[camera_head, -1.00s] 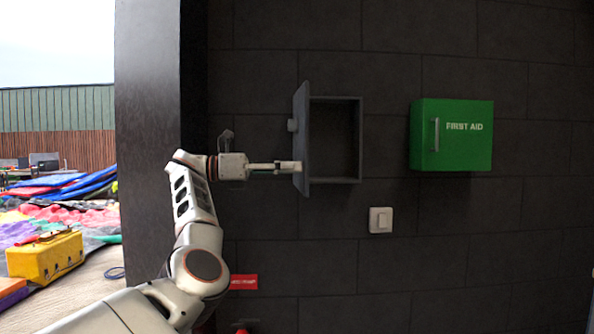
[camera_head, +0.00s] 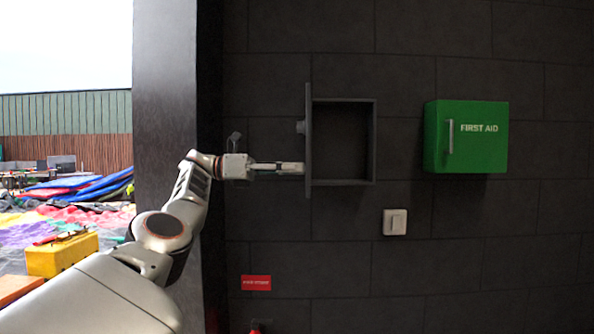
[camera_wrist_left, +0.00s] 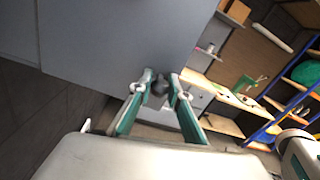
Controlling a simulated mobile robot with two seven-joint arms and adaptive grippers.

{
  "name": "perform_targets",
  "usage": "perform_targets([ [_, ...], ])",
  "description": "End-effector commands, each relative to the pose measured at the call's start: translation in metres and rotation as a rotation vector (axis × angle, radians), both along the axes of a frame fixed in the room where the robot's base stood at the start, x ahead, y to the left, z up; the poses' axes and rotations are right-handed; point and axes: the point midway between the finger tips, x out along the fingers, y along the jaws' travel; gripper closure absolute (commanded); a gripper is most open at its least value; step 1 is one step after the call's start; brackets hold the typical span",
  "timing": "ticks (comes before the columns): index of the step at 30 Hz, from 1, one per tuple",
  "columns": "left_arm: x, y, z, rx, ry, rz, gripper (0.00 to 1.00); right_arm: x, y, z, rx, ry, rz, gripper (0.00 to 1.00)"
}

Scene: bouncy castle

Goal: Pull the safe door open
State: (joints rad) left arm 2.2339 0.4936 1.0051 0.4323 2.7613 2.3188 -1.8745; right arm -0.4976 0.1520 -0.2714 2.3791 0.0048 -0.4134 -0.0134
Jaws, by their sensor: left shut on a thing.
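The grey safe door (camera_head: 308,105) stands swung out from the wall safe (camera_head: 375,140), seen almost edge-on in the head view. The safe's dark inside is exposed, and I see nothing in it. A round knob (camera_head: 300,127) sticks out from the door's outer face. My left gripper (camera_head: 300,168) is at the door's outer side, below the knob. In the left wrist view, my left gripper (camera_wrist_left: 160,84) is shut on a small dark handle (camera_wrist_left: 158,88) on the door's grey face (camera_wrist_left: 120,40). My right gripper is not in view.
A green first aid box (camera_head: 466,140) hangs right of the safe, with a white switch (camera_head: 395,222) below. A dark pillar (camera_head: 165,90) stands to the left. Below is a small red sign (camera_head: 256,283). A yellow case (camera_head: 62,255) lies outside at left.

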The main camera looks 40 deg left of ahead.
Motion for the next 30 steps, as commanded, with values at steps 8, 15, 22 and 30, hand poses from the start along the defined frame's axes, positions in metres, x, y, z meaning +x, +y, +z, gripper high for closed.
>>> perform_targets([
  [8,-0.001,0.0019,0.0,0.0,-0.001,-0.002,1.0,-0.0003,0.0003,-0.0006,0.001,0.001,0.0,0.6],
  [15,-0.0009,0.002,0.0001,0.0,-0.001,-0.002,1.0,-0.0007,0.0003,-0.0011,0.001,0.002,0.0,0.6],
  [22,-0.0009,0.002,0.0001,0.0,-0.001,-0.002,0.64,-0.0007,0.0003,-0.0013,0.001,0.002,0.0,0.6],
  [30,-0.0008,0.0018,0.0001,0.0,-0.001,-0.002,0.64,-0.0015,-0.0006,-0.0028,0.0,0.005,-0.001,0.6],
])
